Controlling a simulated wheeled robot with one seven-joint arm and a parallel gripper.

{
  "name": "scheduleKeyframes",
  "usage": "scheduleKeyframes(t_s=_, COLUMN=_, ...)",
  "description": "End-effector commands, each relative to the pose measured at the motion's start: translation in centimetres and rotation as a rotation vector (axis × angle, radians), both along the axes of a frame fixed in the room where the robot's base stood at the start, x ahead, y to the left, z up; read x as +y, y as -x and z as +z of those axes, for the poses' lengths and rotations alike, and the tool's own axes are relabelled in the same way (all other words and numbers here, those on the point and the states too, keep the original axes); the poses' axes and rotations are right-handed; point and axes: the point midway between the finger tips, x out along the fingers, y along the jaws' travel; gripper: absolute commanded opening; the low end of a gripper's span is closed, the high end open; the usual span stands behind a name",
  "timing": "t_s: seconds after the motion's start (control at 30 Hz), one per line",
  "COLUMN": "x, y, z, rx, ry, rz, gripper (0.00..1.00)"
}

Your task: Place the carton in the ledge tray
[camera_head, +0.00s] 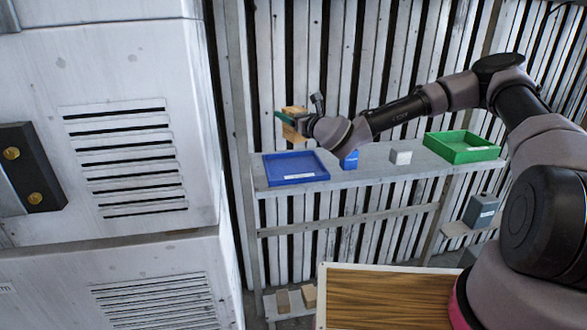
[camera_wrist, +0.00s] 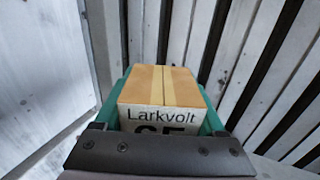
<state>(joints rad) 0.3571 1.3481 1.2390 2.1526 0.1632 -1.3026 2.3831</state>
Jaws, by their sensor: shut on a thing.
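The carton (camera_head: 291,133) is a tan box with a lighter tape strip. In the wrist view the carton (camera_wrist: 162,88) shows a white label reading "Larkvolt" and sits between green fingers. My gripper (camera_head: 290,119) is shut on it and holds it up above the left end of the shelf. A blue tray (camera_head: 295,181) lies on the shelf below the carton, apart from it, and looks empty. A green tray (camera_head: 462,158) stands at the shelf's right end and also looks empty. The frames do not show which one is called the ledge tray.
A blue box (camera_head: 350,160) and a white box (camera_head: 401,156) stand on the shelf (camera_head: 375,172) between the trays. A large white cabinet (camera_head: 120,60) stands close on the left. A grey container (camera_head: 481,211) sits lower right. A wood-topped table (camera_head: 390,297) is in front.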

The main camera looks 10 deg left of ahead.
Motion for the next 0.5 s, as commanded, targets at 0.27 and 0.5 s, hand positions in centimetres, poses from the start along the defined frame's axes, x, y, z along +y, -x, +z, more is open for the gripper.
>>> scheduleKeyframes(t_s=0.27, x=0.8, y=0.5, z=-4.2, rx=0.000, ry=0.001, rz=0.014, gripper=0.02)
scheduleKeyframes(t_s=0.5, x=0.7, y=0.4, z=-6.6, rx=-0.001, ry=0.000, rz=0.013, gripper=0.02)
